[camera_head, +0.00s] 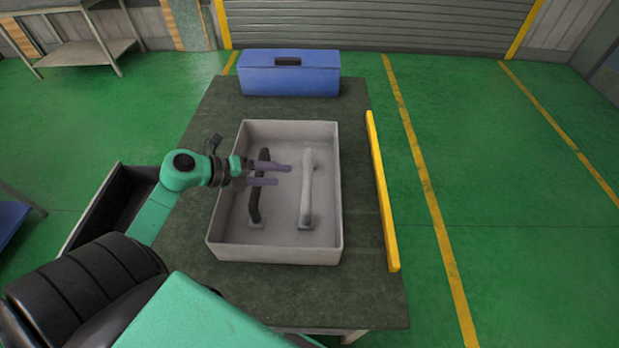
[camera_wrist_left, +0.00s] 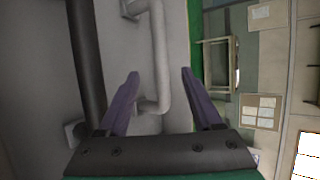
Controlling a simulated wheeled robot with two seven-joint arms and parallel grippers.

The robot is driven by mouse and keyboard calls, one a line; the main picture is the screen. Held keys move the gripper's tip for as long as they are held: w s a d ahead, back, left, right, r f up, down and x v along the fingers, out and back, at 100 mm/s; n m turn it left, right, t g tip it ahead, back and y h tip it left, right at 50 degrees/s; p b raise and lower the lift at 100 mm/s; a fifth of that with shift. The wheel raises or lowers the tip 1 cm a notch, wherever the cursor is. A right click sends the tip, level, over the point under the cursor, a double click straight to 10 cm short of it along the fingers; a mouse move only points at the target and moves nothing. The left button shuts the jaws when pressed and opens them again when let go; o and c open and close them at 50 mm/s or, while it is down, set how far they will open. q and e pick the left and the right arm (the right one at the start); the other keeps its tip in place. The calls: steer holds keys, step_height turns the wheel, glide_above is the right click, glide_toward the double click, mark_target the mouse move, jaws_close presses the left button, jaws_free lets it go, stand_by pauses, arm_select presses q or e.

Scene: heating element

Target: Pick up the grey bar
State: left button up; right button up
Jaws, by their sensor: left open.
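The grey bar (camera_head: 307,188) is a light handle-like bar with bent ends, in the right part of a grey tray (camera_head: 275,254) on the dark table. A black bar (camera_head: 257,207) stands to its left in the tray. My left gripper (camera_head: 284,175) is open, its purple fingers reaching over the black bar and pointing at the grey bar, with the tips just left of it. In the left wrist view, the grey bar (camera_wrist_left: 160,45) shows ahead, between and beyond the open fingertips (camera_wrist_left: 160,73). The black bar (camera_wrist_left: 87,65) is left of the fingers. My right gripper is not in view.
A blue box (camera_head: 290,80) stands at the table's far end. A yellow strip (camera_head: 381,190) runs along the table's right edge. The tray walls surround both bars. A dark open bin (camera_head: 105,205) is left of the table.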

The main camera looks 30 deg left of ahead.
mark_target(304, 177)
arm_select(q)
steer(key=p+x, duration=0.2)
steer(key=x, duration=0.7)
steer(key=shift+w+d, duration=0.1)
steer(key=shift+d, duration=0.2)
steer(key=shift+w+d+f, duration=0.2)
steer(key=shift+w+f, duration=0.1)
steer(key=shift+r, duration=0.1)
jaws_close()
